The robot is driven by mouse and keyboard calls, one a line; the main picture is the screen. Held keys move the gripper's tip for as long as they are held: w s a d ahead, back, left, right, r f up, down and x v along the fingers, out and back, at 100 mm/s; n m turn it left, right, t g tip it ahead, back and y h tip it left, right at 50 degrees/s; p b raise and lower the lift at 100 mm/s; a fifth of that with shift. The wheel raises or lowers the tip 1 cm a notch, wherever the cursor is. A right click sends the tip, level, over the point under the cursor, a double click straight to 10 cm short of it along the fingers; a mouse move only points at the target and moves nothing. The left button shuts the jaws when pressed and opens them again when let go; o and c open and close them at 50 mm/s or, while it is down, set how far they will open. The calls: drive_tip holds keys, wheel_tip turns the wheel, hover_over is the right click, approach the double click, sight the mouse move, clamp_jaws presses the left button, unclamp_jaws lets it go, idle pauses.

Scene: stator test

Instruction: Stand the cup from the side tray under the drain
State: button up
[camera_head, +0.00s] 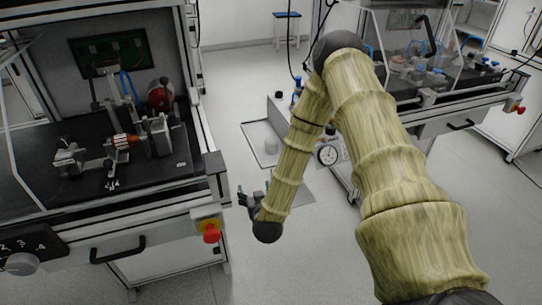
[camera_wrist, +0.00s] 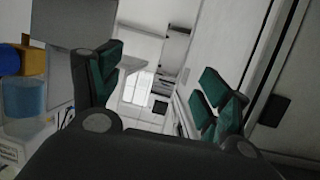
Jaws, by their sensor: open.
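My gripper (camera_head: 250,197) hangs in the aisle between the two benches, left of the wheeled unit. In the wrist view, my gripper (camera_wrist: 160,88) is open, with dark green pads apart and only the distant room between them. A small pale grey cylinder, apparently the cup (camera_head: 272,145), stands on a light flat side tray (camera_head: 256,151) at the left of the wheeled unit. My gripper is apart from it, lower in the picture. The drain cannot be made out; my arm hides part of the unit (camera_head: 283,108).
A round gauge (camera_head: 327,155) is on the unit. The left bench (camera_head: 110,205) holds a clamped apparatus; a red stop button (camera_head: 211,233) juts from its corner. Another bench (camera_head: 430,95) is at right. A blue container (camera_wrist: 22,96) shows at left in the wrist view.

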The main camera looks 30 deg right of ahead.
sight(271, 154)
drive_tip(key=w+d+r+m+h, duration=0.1)
drive_tip(key=w+d+r, duration=0.1)
drive_tip(key=d, duration=0.2)
drive_tip(key=w+d+r+m+t+h+b, duration=0.1)
drive_tip(key=w+d+r+h, duration=0.1)
drive_tip(key=w+d, duration=0.1)
drive_tip(key=w+d+r+h+b, duration=0.1)
drive_tip(key=w+d+r+h, duration=0.1)
drive_tip(key=d, duration=0.2)
drive_tip(key=shift+w+d+r+m+t, duration=0.2)
drive_tip(key=shift+w+d+m+t, duration=0.1)
drive_tip(key=shift+w+d+m, duration=0.1)
drive_tip(key=shift+d+b+x, duration=0.2)
drive_tip(key=shift+b+x, duration=0.25)
drive_tip(key=shift+x, duration=2.65)
drive_tip(key=shift+s, duration=0.15)
drive_tip(key=c, duration=1.1)
drive_tip(key=shift+r, duration=0.15)
